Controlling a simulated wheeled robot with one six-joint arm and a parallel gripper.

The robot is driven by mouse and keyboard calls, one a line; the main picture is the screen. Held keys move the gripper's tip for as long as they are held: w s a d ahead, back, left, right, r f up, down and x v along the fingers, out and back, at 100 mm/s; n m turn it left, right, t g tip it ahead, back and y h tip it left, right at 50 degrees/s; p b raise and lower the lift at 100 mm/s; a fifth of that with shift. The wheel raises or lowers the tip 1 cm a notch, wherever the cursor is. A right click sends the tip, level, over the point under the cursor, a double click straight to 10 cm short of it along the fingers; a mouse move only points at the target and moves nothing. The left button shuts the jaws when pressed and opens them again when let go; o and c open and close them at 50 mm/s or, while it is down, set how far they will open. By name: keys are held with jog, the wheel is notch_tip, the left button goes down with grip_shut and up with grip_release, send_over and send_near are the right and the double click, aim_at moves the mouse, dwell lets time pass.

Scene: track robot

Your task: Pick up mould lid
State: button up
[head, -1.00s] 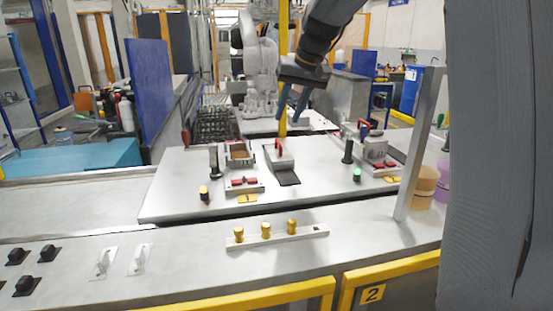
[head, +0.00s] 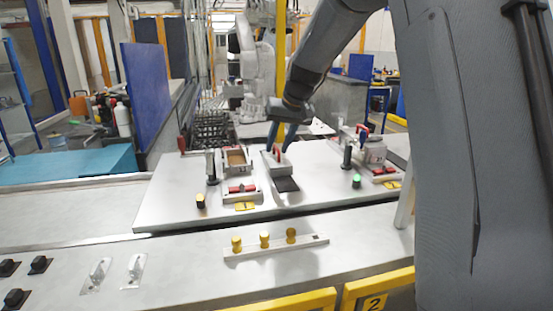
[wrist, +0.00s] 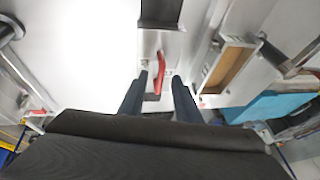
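The mould lid (head: 278,165) is a grey metal plate with a red handle, lying on the metal table at the middle of the head view. Its red handle (wrist: 159,74) also shows in the wrist view. My gripper (head: 279,149) is open, with its two blue-grey fingers pointing down at the lid. In the wrist view the fingertips lie on either side of the red handle with gaps on both sides. Whether they reach down to the handle's full depth is hard to tell.
An open mould box (head: 236,160) with brown filling stands left of the lid. A closed mould (head: 372,148) stands to the right. Black upright posts (head: 211,167) rise near both. A rail with yellow knobs (head: 276,246) lies on the front counter.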

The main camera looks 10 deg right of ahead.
grip_shut()
dwell(1.4)
